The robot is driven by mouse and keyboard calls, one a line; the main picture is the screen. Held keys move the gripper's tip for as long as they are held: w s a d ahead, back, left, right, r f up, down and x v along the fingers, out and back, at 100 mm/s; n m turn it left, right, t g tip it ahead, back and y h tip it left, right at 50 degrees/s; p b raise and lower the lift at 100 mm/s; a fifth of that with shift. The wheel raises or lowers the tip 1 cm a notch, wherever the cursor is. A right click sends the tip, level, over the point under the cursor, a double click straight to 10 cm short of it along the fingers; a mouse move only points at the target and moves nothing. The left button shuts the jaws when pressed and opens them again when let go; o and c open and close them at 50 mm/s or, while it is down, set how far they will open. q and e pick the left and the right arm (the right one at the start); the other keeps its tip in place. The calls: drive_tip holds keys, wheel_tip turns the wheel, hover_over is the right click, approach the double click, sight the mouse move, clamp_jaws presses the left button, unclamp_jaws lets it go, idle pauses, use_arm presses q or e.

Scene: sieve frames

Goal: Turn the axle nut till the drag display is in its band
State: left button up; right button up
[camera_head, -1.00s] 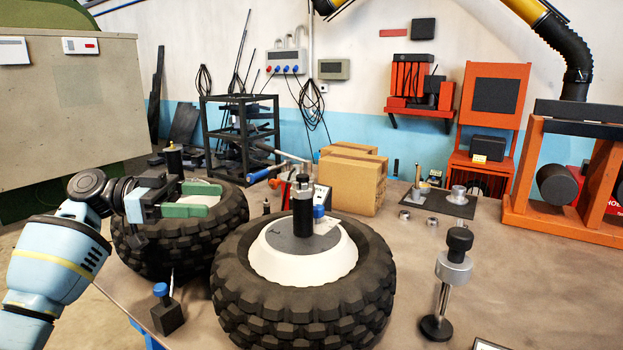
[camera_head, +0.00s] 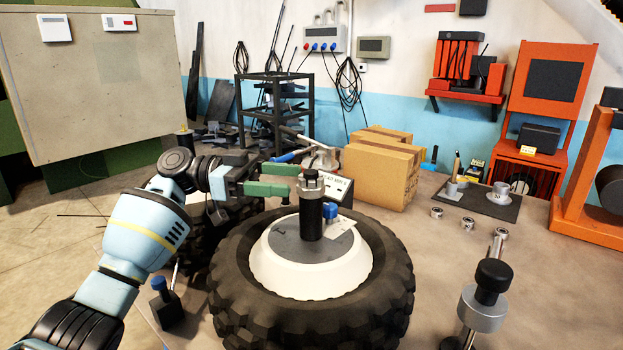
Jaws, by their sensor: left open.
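The axle nut (camera_head: 312,179) is a small dark notched piece on top of the black upright hub post (camera_head: 311,215). The post stands in the middle of the white-rimmed wheel (camera_head: 320,283) with its knobbly black tyre. My left gripper (camera_head: 289,180) has two green fingers. It is open and empty, just left of the nut at about its height, with the fingertips pointing at it and seemingly apart from it. A small white-faced box (camera_head: 340,190), possibly the drag display, stands behind the post; its reading is too small to tell. My right gripper is not in view.
A second tyre (camera_head: 207,243) is partly hidden behind my left arm. A blue-capped black block (camera_head: 166,304) stands front left and a metal-and-black tool (camera_head: 486,296) front right. Cardboard boxes (camera_head: 378,173) stand behind the wheel. The bench between tyre and bearing rings is clear.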

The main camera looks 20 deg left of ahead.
sight(311, 177)
use_arm(q)
drive_tip(key=shift+w+d+p, duration=0.15)
drive_tip(key=shift+d, duration=0.75)
drive_tip(key=shift+w+d+p, duration=0.2)
drive_tip(key=shift+d, duration=0.75)
drive_tip(key=shift+w+d+p, duration=0.15)
drive_tip(key=shift+d, duration=0.75)
drive_tip(key=shift+c, duration=0.3)
drive_tip(key=c, duration=0.9)
